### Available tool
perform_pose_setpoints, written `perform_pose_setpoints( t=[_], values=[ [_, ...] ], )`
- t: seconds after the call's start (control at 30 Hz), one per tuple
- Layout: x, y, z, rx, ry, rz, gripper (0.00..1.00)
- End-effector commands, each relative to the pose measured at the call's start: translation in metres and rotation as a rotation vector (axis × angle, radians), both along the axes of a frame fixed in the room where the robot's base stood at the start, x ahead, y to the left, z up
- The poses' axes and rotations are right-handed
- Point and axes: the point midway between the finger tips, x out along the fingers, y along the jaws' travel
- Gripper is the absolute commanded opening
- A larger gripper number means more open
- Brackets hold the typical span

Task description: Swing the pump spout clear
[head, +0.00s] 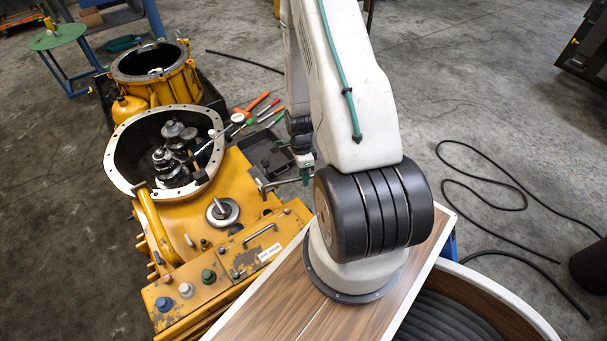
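I cannot single out the pump spout with certainty. A thick curved yellow pipe (158,228) runs along the left side of the yellow transmission case (245,188). A small yellow can (130,109) stands behind the case's open bell, and any spout on it is too small to make out. My gripper (263,187) is small and partly hidden behind my arm, over the right edge of the case. It is apart from the yellow pipe and the can. Whether its fingers are open or shut does not show clearly.
Dark gears and shafts (172,160) stand inside the open bell. A second yellow housing (165,83) stands behind. Several hand tools (262,108) lie right of the bell. A green-topped stool (57,37) is at the back left. A black cable (490,190) loops over the floor at right.

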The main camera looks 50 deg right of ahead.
Motion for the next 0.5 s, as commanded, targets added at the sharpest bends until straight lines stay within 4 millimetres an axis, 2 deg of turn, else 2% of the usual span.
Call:
perform_pose_setpoints(
  t=[0.2,0.27,0.33,0.5],
  values=[
    [0.0001,-0.0001,-0.0003,-0.001,-0.001,0.000,0.35],
    [0.0000,0.0000,-0.0003,-0.001,-0.001,0.000,0.22],
    [0.0000,0.0000,-0.0002,0.000,0.000,0.000,0.02],
    [0.0001,-0.0001,-0.0001,0.000,0.000,0.000,0.00]
  ],
)
